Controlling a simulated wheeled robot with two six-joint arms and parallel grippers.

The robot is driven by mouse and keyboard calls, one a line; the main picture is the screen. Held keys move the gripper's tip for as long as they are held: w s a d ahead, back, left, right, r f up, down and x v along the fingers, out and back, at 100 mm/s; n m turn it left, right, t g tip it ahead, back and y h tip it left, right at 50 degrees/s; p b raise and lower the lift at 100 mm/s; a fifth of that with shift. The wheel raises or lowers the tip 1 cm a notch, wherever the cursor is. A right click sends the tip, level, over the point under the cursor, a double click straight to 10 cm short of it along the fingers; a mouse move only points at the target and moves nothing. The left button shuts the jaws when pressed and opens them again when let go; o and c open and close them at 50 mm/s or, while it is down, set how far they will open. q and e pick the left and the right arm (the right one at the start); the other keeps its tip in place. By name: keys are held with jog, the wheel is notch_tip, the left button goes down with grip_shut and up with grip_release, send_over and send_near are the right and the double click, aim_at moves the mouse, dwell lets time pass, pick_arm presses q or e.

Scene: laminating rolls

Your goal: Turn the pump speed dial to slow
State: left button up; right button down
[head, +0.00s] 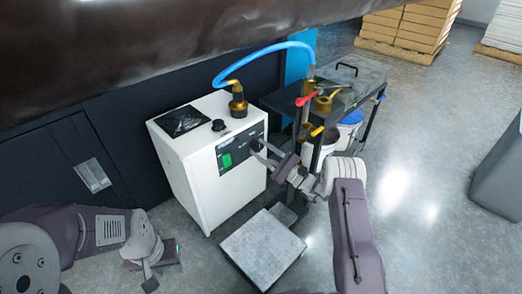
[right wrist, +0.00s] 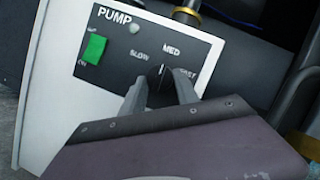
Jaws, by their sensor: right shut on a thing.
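The pump speed dial (right wrist: 159,74) is a dark knob on the panel marked PUMP, with SLOW to its upper left, MED above it and FAST to its right. A short white mark on it points up, roughly toward MED. My right gripper (right wrist: 160,88) is shut on the dial, one finger on each side, partly hiding it. In the head view my right gripper (head: 263,153) meets the dial (head: 255,144) on the front of the white pump box (head: 190,165). My left gripper (head: 148,277) hangs low at the lower left, away from the box; its jaw opening is unclear.
A green switch (right wrist: 95,49) sits left of the dial. A blue hose (head: 262,50) rises from a brass fitting on the box to a dark cart (head: 365,75) with valves and buckets. A large dark roller (head: 150,40) crosses above. A grey plate (head: 262,247) lies in front.

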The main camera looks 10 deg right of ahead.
jog(key=n+g+p, duration=0.1)
jog(key=n, duration=0.3)
jog(key=n+g+p, duration=0.1)
jog(key=n+g, duration=0.1)
jog(key=n, duration=0.2)
jog(key=r+n+g+p, duration=0.1)
jog(key=n+g, duration=0.1)
jog(key=n, duration=0.2)
jog(key=shift+w+d+n+h, duration=0.15)
jog(key=shift+d+n+h, duration=0.1)
jog(key=shift+n+h, duration=0.05)
dwell(0.3)
jog(key=c, duration=0.9)
grip_release()
jog(key=v, duration=0.9)
jog(key=shift+p, duration=0.35)
